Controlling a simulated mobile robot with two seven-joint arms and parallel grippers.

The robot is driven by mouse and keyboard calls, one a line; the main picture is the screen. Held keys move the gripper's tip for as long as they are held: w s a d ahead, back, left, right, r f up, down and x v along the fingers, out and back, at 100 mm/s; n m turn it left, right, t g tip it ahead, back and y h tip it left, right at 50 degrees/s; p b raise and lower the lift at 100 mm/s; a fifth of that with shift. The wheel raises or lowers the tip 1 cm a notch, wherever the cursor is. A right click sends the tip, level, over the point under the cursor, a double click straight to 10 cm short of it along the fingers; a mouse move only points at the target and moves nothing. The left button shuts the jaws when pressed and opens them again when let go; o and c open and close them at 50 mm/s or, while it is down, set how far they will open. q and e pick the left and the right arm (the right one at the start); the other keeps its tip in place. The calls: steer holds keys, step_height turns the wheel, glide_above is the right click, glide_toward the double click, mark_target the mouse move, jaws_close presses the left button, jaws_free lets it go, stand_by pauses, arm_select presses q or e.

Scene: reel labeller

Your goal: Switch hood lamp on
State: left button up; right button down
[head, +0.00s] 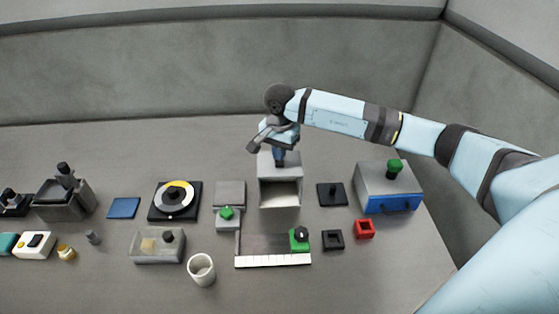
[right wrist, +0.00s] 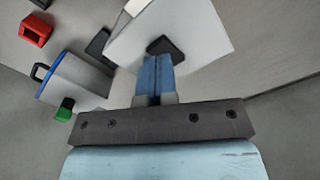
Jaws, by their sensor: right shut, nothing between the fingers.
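The hood is a pale grey box (head: 280,194) with an open front, standing at the back middle of the table. Its white top also shows in the right wrist view (right wrist: 200,28). A small black switch-like part (right wrist: 165,45) sits on that top. My right gripper (head: 280,161) points down over the hood's top, shut and empty. In the right wrist view its blue fingers (right wrist: 158,72) end right at the black part; I cannot tell whether they touch or press it. The lamp itself is not visible, and I cannot tell if it is lit. My left gripper is not in view.
Right of the hood are a black plate with a peg (head: 332,194) and a blue-grey box with a green knob (head: 388,190). In front are a ruled tray (head: 272,261) and a white cup (head: 201,269). A reel disc (head: 174,201) lies left. Walls close the back and right.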

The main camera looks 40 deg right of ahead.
steer(key=shift+f+b, duration=0.9)
steer(key=shift+f, duration=0.2)
stand_by(0.3)
steer(key=shift+r+p, duration=1.4)
steer(key=shift+r, duration=2.15)
steer(key=shift+f, duration=0.1)
